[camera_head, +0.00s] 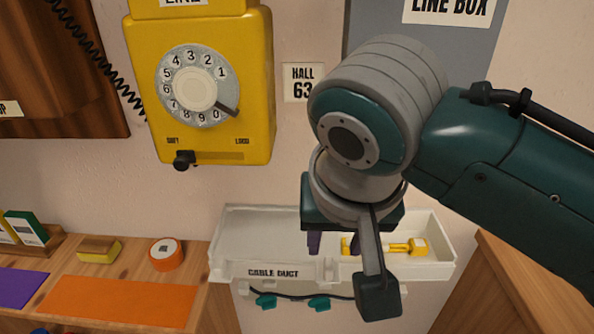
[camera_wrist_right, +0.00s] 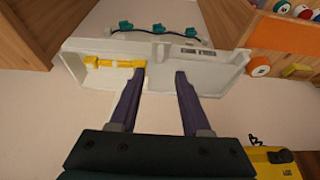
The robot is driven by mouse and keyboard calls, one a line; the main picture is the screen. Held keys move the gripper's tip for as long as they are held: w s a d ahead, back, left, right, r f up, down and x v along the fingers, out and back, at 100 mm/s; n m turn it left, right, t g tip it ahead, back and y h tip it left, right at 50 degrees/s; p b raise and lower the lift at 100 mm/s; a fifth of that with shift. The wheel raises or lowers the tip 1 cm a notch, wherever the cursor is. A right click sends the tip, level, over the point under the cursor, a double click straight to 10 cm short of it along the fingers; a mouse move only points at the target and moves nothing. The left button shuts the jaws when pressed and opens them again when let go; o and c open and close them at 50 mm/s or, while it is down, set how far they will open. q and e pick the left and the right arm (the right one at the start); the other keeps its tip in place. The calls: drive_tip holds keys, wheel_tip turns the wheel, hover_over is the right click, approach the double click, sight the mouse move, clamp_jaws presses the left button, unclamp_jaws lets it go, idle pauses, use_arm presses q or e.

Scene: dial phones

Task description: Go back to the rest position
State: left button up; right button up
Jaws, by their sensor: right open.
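My right gripper (camera_head: 334,244) is open, with its two purple fingers apart and nothing between them. It hangs in front of the white cable duct (camera_head: 262,271), below and right of the yellow dial phone (camera_head: 258,90). In the right wrist view the open fingertips (camera_wrist_right: 160,74) point toward the cable duct (camera_wrist_right: 215,80). A small yellow bar-shaped item (camera_head: 416,246) lies in the duct's right part, partly hidden behind my gripper. It also shows in the right wrist view (camera_wrist_right: 103,62). My left gripper is not in view.
A wooden shelf at left holds an orange mat (camera_head: 120,302), an orange tape roll (camera_head: 166,254) and a yellow-brown block (camera_head: 99,249). A grey line box (camera_head: 440,45) is on the wall behind my arm. A wooden cabinet (camera_head: 500,290) stands at lower right. Teal clips (camera_head: 318,304) hang below the duct.

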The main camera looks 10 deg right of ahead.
drive_tip(key=shift+v, duration=0.95)
drive_tip(key=s+d+r+n+y+p, duration=0.15)
drive_tip(key=s+d+r+p, duration=0.35)
drive_tip(key=s, duration=0.5)
drive_tip(key=s+d+r+n+p, duration=0.3)
drive_tip(key=s+r+p, duration=0.3)
drive_tip(key=s, duration=0.4)
wheel_tip(320, 180, up, 36)
drive_tip(key=p, duration=3.8)
drive_tip(key=shift+g, duration=0.3)
drive_tip(key=shift+w+f, duration=0.15)
